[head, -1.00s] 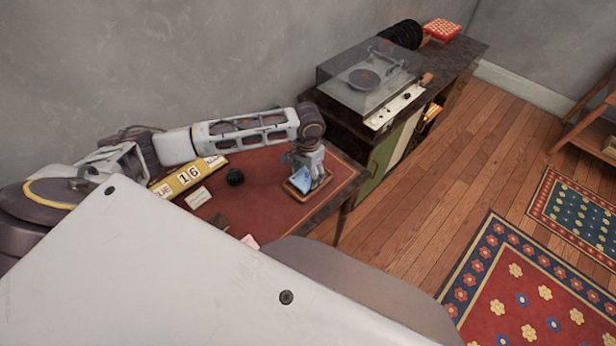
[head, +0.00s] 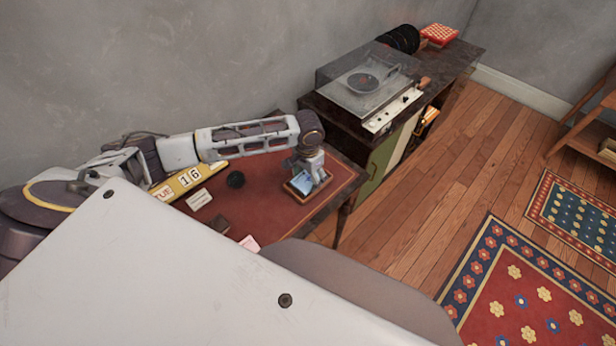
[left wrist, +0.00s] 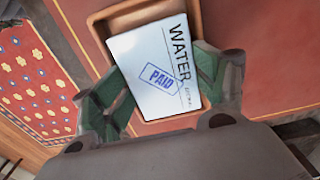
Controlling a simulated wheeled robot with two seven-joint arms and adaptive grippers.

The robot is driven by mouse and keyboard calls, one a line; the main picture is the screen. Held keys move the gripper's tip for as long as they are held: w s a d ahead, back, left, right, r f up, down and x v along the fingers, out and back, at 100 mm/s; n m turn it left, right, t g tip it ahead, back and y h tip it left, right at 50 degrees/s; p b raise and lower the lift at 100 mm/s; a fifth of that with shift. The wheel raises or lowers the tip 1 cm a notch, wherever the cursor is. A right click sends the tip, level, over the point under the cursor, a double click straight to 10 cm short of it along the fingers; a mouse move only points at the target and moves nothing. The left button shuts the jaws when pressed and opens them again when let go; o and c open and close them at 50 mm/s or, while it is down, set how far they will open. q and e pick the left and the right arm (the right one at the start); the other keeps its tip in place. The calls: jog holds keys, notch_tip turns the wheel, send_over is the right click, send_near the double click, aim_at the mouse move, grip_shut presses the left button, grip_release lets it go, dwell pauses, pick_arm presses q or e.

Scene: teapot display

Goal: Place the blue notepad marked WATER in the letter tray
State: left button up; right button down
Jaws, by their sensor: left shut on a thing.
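The notepad (left wrist: 155,62) marked WATER has a pale face with a blue PAID stamp in the left wrist view. It looks light blue in the head view (head: 301,183). My left gripper (head: 310,172) is shut on it, with one green-padded finger at each side edge in the left wrist view (left wrist: 162,80). The wooden letter tray (left wrist: 196,18) lies below and around the pad, on the red desk top. In the head view the pad appears within the rim of the tray (head: 304,202). Whether it touches the tray floor is unclear. My right gripper is out of view.
A record player (head: 368,85) stands on the cabinet behind. Desk room is free left of the tray.

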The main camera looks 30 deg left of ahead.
aim_at(308, 179)
pick_arm(q)
jog(key=shift+o, duration=0.4)
jog(key=shift+s+f, duration=0.3)
jog(key=shift+f, duration=0.25)
jog(key=shift+s+f, duration=0.3)
jog(key=shift+f, duration=0.25)
jog(key=o, duration=1.2)
jog(key=shift+o, duration=0.9)
jog(key=shift+w+f+g, duration=0.3)
jog(key=shift+r, duration=0.2)
jog(key=shift+a+r, duration=0.1)
jog(key=shift+r, duration=0.05)
jog(key=shift+w+r, duration=0.1)
jog(key=shift+r, duration=0.2)
notch_tip(308, 179, up, 8)
jog(key=shift+w+f, duration=0.15)
jog(key=shift+r, duration=2.45)
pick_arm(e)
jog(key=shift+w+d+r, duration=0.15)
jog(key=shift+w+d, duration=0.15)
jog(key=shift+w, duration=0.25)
